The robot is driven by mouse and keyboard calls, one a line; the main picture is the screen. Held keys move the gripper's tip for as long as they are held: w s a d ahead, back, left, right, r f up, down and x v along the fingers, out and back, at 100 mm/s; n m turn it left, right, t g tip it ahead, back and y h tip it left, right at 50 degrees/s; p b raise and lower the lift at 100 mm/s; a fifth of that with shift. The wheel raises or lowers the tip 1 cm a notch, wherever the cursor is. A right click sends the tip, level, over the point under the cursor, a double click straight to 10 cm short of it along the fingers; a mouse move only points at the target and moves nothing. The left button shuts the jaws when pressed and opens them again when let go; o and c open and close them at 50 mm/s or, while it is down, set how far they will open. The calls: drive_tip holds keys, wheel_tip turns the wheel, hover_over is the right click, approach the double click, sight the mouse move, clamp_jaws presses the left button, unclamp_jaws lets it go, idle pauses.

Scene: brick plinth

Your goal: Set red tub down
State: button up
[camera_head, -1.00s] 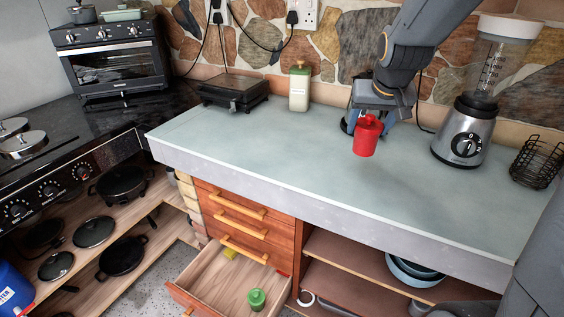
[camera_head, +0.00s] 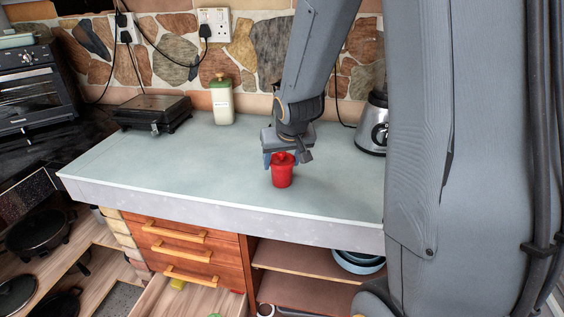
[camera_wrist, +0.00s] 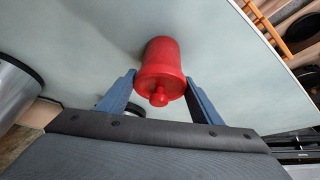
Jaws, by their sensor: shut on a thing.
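The red tub (camera_head: 282,174) has a lid with a knob and is upright over the pale counter (camera_head: 200,160), fairly near its front edge. My gripper (camera_head: 281,160) comes down from above and is shut on the tub near its top. In the wrist view the tub (camera_wrist: 160,70) sits between the two blue fingers, knob toward the camera. Its base is close to the counter surface; I cannot tell whether it touches.
A black grill (camera_head: 152,112) and a cream bottle (camera_head: 222,100) stand at the back left. A blender (camera_head: 373,125) stands to the right, partly hidden by my arm. An open drawer (camera_head: 205,298) juts out below. Counter left of the tub is clear.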

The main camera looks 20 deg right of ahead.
drive_tip(key=shift+r, duration=0.1)
drive_tip(key=o, duration=1.1)
drive_tip(key=shift+c, duration=0.2)
